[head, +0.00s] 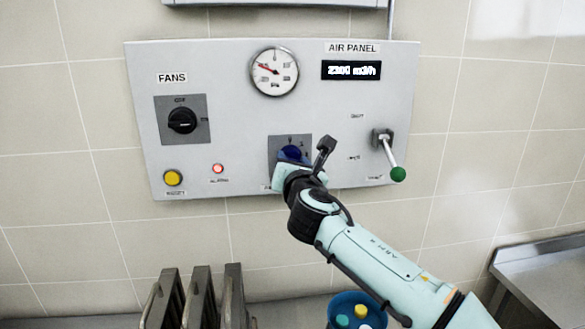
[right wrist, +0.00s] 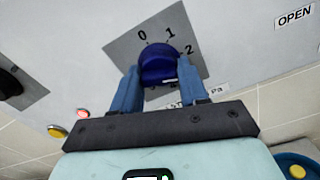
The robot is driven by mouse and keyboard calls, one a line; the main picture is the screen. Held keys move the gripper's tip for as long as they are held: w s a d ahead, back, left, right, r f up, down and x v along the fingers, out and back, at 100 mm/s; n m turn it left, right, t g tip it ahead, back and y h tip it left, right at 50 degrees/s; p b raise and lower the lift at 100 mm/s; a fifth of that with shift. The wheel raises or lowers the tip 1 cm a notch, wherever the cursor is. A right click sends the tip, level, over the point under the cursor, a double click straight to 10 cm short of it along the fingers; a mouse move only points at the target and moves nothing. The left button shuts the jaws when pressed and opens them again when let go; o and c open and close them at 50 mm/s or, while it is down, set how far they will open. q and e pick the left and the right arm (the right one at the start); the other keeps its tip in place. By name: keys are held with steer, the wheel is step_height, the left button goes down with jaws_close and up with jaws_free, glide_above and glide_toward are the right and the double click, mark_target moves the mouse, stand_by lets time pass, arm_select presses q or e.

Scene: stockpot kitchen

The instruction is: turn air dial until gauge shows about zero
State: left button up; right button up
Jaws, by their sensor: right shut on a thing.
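The air dial (head: 291,153) is a blue knob on a grey square plate at the lower middle of the wall panel. In the right wrist view the blue dial (right wrist: 158,65) shows with the marks 0, 1 and 2 around it. My right gripper (right wrist: 152,88) is shut on the dial, one finger on each side. In the head view my right gripper (head: 289,170) hides the dial's lower part. The round gauge (head: 274,72) above has a red needle pointing to the upper left; its numbers are too small to read. My left gripper is not in view.
The display (head: 351,70) reads about 2300 m3/h. A black fan switch (head: 182,121), yellow button (head: 173,178) and lit red lamp (head: 218,169) are at left. A green-tipped lever (head: 397,173) is at right. A blue bucket (head: 343,305) stands below my arm.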

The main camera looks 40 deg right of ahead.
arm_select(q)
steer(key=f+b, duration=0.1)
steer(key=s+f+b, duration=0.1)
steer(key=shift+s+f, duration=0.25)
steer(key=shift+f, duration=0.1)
arm_select(e)
steer(key=m, duration=0.5)
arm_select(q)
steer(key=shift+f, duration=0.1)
arm_select(e)
steer(key=shift+m, duration=0.3)
steer(key=o, duration=1)
steer(key=shift+o, duration=0.2)
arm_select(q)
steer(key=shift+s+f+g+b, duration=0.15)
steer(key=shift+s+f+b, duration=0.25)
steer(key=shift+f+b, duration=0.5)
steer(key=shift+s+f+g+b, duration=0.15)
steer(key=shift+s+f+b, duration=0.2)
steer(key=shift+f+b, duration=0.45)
arm_select(e)
steer(key=v, duration=1.3)
steer(key=shift+s, duration=0.15)
steer(key=shift+a, duration=0.1)
